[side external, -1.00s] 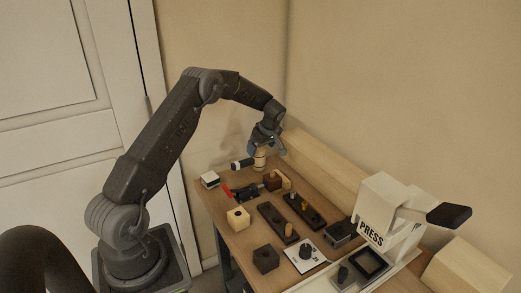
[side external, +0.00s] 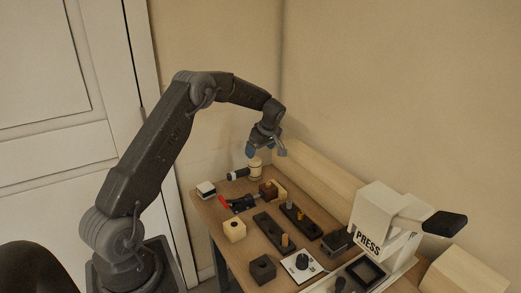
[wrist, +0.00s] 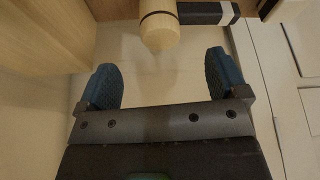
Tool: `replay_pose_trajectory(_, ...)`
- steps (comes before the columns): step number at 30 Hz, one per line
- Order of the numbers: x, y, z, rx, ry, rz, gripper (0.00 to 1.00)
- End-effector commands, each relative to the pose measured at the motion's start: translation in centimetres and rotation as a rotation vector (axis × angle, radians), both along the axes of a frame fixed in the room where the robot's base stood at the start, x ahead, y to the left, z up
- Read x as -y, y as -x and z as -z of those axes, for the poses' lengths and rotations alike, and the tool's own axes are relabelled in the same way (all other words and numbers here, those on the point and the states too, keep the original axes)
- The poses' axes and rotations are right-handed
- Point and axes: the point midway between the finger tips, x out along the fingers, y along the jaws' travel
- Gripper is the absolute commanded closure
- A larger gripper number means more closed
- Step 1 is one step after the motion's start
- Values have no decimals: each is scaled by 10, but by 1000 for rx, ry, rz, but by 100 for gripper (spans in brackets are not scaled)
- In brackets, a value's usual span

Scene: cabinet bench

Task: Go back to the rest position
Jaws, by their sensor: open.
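My gripper (side external: 266,149) is open and empty, with its blue-padded fingers apart. It hangs above the far end of the bench, over a pale wooden mallet-like piece (side external: 255,168) with a dark handle. In the wrist view the gripper (wrist: 164,85) shows both fingers with nothing between them. The wooden head (wrist: 159,28) lies just beyond the fingertips there, apart from them, with its dark handle (wrist: 207,13) running to the right.
The bench (side external: 225,252) holds several blocks, black peg plates (side external: 272,233), a red-handled tool (side external: 223,203) and a white dial plate (side external: 302,264). A white press (side external: 382,222) stands at the right. A long wooden beam (side external: 318,176) runs along the wall. The air above the bench is clear.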

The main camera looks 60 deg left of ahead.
Motion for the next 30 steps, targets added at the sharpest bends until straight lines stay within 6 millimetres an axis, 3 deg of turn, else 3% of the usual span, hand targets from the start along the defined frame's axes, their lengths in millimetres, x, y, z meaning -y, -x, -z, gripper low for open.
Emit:
replay_pose_trajectory(5,13,0,-18,4,6,54,8)
replay_pose_trajectory(8,40,4,-48,7,20,161,8)
replay_pose_trajectory(14,116,32,-117,11,48,475,8)
replay_pose_trajectory(21,202,95,-174,22,52,864,8)
replay_pose_trajectory(25,242,137,-190,31,40,1075,8)
replay_pose_trajectory(30,287,197,-196,48,4,1352,8)
